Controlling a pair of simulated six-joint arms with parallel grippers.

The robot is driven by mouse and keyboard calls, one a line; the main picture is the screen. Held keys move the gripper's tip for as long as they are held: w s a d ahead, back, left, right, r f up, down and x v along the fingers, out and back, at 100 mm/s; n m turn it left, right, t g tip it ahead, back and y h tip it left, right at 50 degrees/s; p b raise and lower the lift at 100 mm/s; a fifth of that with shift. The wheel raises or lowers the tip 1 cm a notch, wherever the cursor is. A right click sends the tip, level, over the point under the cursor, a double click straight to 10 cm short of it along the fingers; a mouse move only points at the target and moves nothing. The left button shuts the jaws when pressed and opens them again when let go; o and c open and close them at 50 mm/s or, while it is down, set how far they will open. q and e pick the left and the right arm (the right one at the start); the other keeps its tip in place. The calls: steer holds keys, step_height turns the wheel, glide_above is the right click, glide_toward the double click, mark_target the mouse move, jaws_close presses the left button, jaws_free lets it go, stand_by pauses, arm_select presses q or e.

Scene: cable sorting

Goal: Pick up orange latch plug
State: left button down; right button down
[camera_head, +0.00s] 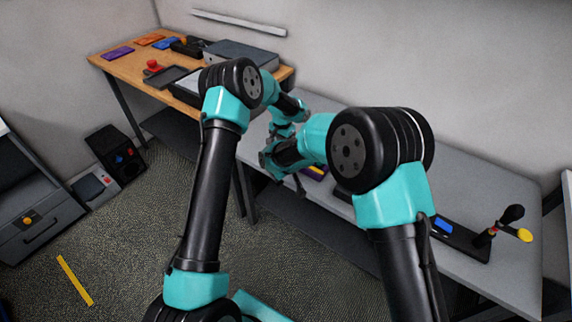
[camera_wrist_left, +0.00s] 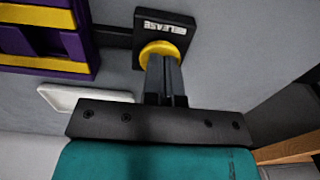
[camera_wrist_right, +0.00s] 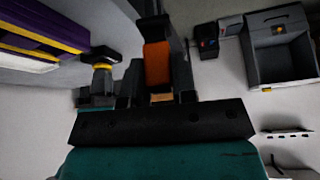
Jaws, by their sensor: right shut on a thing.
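The orange latch plug (camera_wrist_right: 157,64) is between the fingers of my right gripper (camera_wrist_right: 162,60) in the right wrist view, and the gripper is shut on it. My left gripper (camera_wrist_left: 166,80) has its fingers together, with the tips at a yellow round button (camera_wrist_left: 162,52) on a black block (camera_wrist_left: 165,28) marked RELEASE. I cannot tell if the button is pressed down. The button also shows in the right wrist view (camera_wrist_right: 102,66), beside my left gripper. In the head view my arms largely hide both grippers and the plug.
A purple and yellow fixture (camera_wrist_left: 45,35) lies beside the release block, joined to it by a dark bar. A wooden table (camera_head: 128,70) at the back left holds a grey box (camera_head: 240,54) and several small items. A black stand with a yellow knob (camera_head: 524,235) is on the grey bench's right.

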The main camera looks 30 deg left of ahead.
steer(key=shift+s, duration=0.4)
steer(key=shift+r, duration=0.25)
steer(key=shift+r, duration=2.75)
arm_select(q)
steer(key=shift+r, duration=0.1)
step_height(320, 180, up, 9)
stand_by(1.3)
stand_by(0.4)
